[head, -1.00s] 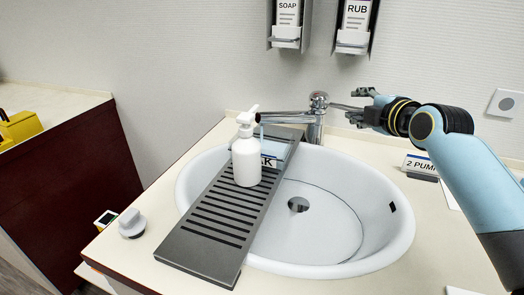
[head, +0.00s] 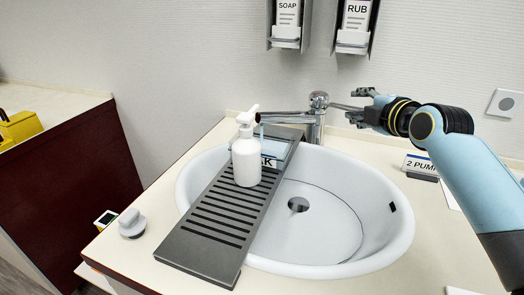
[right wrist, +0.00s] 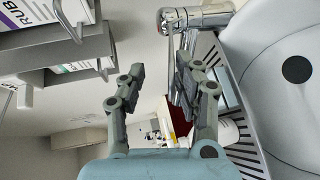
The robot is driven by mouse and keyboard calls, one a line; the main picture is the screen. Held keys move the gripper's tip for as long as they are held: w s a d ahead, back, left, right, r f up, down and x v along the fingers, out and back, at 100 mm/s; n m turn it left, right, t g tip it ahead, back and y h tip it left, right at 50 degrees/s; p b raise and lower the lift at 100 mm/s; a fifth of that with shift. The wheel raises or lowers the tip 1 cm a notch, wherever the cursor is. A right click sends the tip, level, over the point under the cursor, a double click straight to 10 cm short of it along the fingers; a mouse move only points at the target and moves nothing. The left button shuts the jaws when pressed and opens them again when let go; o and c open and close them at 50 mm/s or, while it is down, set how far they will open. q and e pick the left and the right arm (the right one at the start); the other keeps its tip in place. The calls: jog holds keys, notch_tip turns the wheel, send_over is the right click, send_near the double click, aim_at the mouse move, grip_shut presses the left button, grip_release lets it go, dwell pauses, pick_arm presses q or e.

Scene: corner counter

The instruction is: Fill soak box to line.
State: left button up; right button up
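The soak box (head: 281,150), pale with a label ending in "K", sits on the grey slatted rack (head: 207,238) across the basin. The white pump bottle (head: 246,162) partly hides it, and its fill line and level cannot be made out. The chrome faucet (head: 316,120) stands behind the basin, its spout over the box; a thin bluish streak (head: 261,132), apparently water, hangs below the spout. My right gripper (head: 358,104) is open beside the faucet lever (head: 342,106). In the right wrist view its fingers (right wrist: 157,88) are apart, with the faucet (right wrist: 197,18) beyond. My left gripper is out of view.
The white basin (head: 385,240) has a drain in its middle. Soap (head: 287,22) and rub (head: 354,22) dispensers hang on the wall above. A "2 PUMP" sign (head: 421,164) stands right of the basin. A grey knob-like item (head: 131,223) is at the counter's left.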

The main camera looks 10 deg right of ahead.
jog(key=shift+f, duration=0.1)
jog(key=shift+s+f+b, duration=0.25)
jog(key=shift+f+b, duration=0.4)
jog(key=shift+f, duration=0.15)
jog(key=shift+s+f+b, duration=0.2)
jog(key=shift+f+b, duration=0.4)
jog(key=shift+f, duration=0.35)
dwell(5.0)
jog(key=shift+s+f+b, duration=0.2)
jog(key=shift+f+b, duration=0.35)
jog(key=shift+w+r, duration=0.1)
jog(key=shift+r, duration=0.25)
